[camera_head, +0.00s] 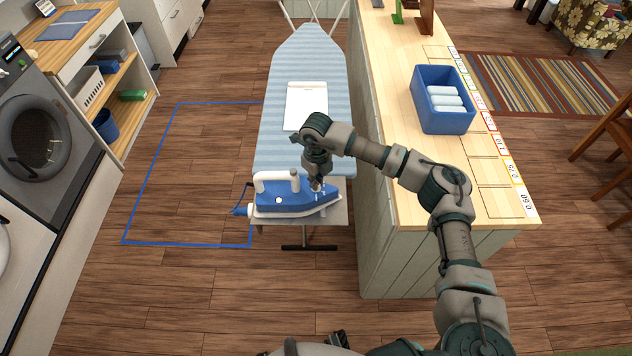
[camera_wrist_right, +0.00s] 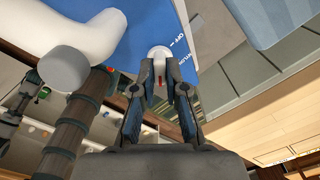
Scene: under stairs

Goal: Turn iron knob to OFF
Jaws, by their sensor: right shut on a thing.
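A blue and white iron (camera_head: 290,205) lies on the grey rest at the near end of the ironing board (camera_head: 308,62). Its white handle and blue body (camera_wrist_right: 135,45) fill the upper left of the right wrist view. My right gripper (camera_head: 316,184) reaches down onto the right part of the iron's top. In the right wrist view its fingers (camera_wrist_right: 161,85) are closed around the white knob (camera_wrist_right: 160,53), which has a red mark on it. White lettering, seemingly including "OFF", is beside the knob. The knob's exact setting is hard to read. My left gripper is not in view.
A white folded cloth or sheet (camera_head: 306,106) lies on the board. The wooden counter (camera_head: 400,190) on the right bears a blue bin (camera_head: 430,118) with white rolls. A blue outline (camera_head: 150,180) marks clear floor on the left, near a washer (camera_head: 35,135) and shelves.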

